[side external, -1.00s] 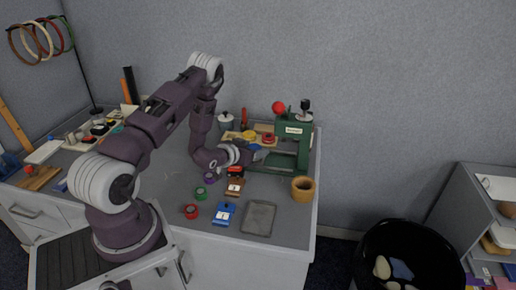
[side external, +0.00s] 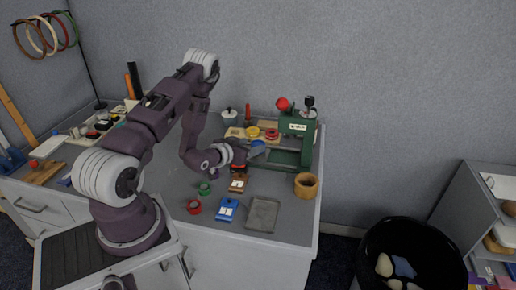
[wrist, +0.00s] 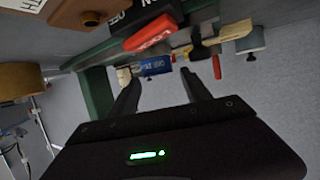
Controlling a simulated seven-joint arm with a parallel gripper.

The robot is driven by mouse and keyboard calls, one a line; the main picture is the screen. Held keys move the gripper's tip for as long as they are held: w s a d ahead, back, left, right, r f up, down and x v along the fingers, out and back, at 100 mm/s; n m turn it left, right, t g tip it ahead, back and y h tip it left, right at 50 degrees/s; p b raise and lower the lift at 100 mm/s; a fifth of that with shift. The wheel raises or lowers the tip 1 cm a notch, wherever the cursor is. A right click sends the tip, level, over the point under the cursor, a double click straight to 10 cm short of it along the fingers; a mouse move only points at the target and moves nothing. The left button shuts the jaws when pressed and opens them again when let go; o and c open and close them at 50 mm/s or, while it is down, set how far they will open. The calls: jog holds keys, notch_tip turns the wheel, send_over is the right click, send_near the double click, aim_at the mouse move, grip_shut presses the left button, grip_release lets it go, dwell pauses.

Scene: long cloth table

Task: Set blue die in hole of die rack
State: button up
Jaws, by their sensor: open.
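My gripper (side external: 262,150) is open, held low beside the green press, and partly hides what lies behind it. A blue piece (side external: 257,142), likely the blue die, shows just behind the fingers. In the wrist view my gripper (wrist: 168,84) has its two dark fingers spread apart with nothing clamped. A blue piece with pale marking (wrist: 155,66) appears beyond and between the fingertips; I cannot tell if it is the same one. A tan board (side external: 236,132), likely the die rack, lies behind, with yellow (side external: 253,132) and red (side external: 271,134) round pieces by it. Its holes are not clear.
The green press (side external: 297,135) stands at the right. A wooden cup (side external: 306,186), a grey tray (side external: 263,215), a blue block (side external: 227,209), a brown block (side external: 237,185), a red ring (side external: 193,207) and a green ring (side external: 205,188) occupy the front. A grey canister (side external: 231,117) stands behind.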

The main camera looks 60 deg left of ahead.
aim_at(259, 144)
jog(key=x, duration=0.4)
jog(key=shift+w+f, duration=0.15)
jog(key=shift+w, duration=0.25)
grip_shut()
jog(key=r, duration=0.9)
jog(key=shift+a+r, duration=0.2)
jog(key=shift+r, duration=0.1)
jog(key=a, duration=1.6)
jog(key=f, duration=1)
jog(key=shift+s+a, duration=0.1)
jog(key=shift+s, duration=0.15)
